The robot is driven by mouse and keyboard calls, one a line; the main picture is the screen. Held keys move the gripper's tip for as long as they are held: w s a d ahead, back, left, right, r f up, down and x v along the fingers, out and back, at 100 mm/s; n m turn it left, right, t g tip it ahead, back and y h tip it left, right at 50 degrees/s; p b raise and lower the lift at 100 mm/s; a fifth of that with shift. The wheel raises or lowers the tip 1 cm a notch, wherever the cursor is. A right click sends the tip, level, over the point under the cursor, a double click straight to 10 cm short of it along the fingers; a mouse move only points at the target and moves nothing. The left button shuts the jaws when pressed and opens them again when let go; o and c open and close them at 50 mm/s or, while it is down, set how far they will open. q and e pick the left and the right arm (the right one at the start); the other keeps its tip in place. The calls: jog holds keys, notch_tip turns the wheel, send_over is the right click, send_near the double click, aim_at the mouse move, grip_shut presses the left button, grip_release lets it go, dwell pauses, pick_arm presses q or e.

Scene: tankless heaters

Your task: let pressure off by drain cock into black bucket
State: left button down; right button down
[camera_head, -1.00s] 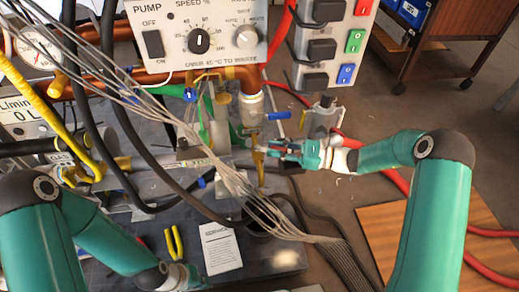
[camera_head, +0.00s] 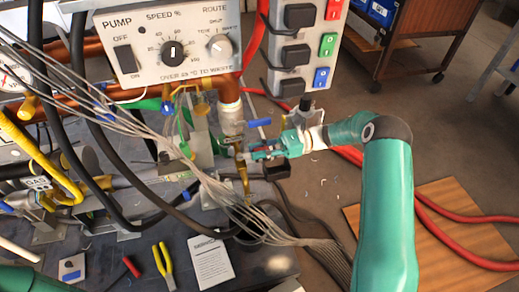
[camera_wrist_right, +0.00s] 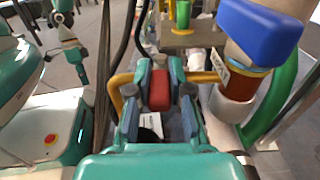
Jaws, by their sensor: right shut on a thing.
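My right gripper (camera_head: 262,152) reaches in from the right to the brass drain cock (camera_head: 244,172), below the large copper and brass pipework. In the right wrist view, its fingers (camera_wrist_right: 160,92) are closed on a red handle (camera_wrist_right: 159,90), with brass pipe beside it. The drain cock's spout points down. A dark, round-rimmed shape below it, probably the black bucket (camera_head: 246,238), is partly covered by grey cables. No water shows. My left arm is at the lower left of the head view; what looks like my left gripper (camera_wrist_right: 63,14) is small in the wrist view.
A blue-handled valve (camera_head: 258,123) is just above the right gripper. The pump box (camera_head: 168,48) hangs above. Grey cables cross the bench. Yellow pliers (camera_head: 163,265), a red-handled tool (camera_head: 131,267) and a paper sheet (camera_head: 210,262) lie in front. Red hose and open floor are right.

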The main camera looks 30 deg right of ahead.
jog(key=shift+d, duration=0.15)
jog(key=c, duration=1)
grip_release()
jog(key=shift+c, duration=0.2)
jog(key=v, duration=1.2)
